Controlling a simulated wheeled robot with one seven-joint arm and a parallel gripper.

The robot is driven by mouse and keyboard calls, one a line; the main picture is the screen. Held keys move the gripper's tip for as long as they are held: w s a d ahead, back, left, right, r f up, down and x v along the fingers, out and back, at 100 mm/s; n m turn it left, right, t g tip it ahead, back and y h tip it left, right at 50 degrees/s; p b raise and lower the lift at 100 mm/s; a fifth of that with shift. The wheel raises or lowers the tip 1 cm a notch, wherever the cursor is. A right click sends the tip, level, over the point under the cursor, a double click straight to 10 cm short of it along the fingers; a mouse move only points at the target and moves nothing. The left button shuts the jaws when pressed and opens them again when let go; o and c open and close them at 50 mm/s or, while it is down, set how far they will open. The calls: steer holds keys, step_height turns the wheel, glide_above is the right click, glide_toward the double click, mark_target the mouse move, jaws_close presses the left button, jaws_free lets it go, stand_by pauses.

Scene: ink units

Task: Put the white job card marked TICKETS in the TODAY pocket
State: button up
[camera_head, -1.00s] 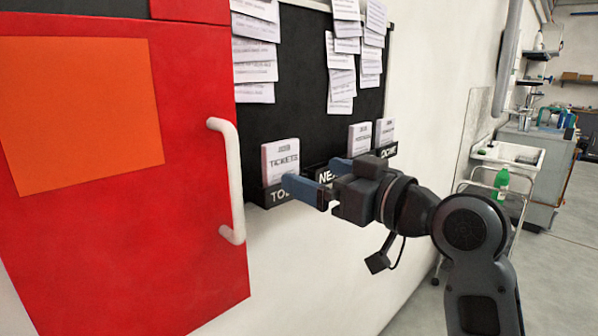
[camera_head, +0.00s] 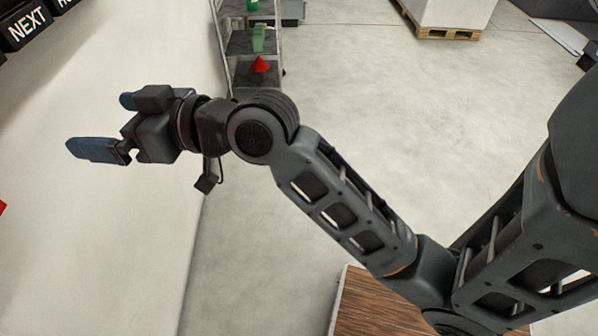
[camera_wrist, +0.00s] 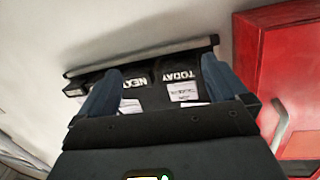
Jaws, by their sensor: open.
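In the wrist view the pocket row appears upside down, with the TODAY pocket (camera_wrist: 177,75) on the right and the NEXT pocket (camera_wrist: 132,83) beside it. A white card (camera_wrist: 184,93) stands in the TODAY pocket; its print is too small to read here. My gripper (camera_wrist: 160,70) is open and empty, its blue fingers apart in front of the row, one on each side of these labels. The head view shows my gripper (camera_head: 98,125) clear of the wall, below the NEXT pocket (camera_head: 28,32). The TODAY pocket and the white card are out of the head view.
A red cabinet (camera_wrist: 294,70) with a pale handle is beside the pockets. Another white card (camera_wrist: 130,106) stands at NEXT. A trolley (camera_head: 250,45) with a red cone stands by the wall, with bare floor (camera_head: 350,90) to its right.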

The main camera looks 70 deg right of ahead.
steer(key=s+f+m+h, duration=0.1)
steer(key=s+f+h, duration=0.1)
steer(key=s+f, duration=0.65)
steer(key=s+a+f+g, duration=0.1)
steer(key=s+a, duration=0.1)
steer(key=s, duration=1)
steer(key=s+a+f, duration=0.1)
steer(key=s, duration=1.1)
steer(key=shift+a+n+g, duration=0.4)
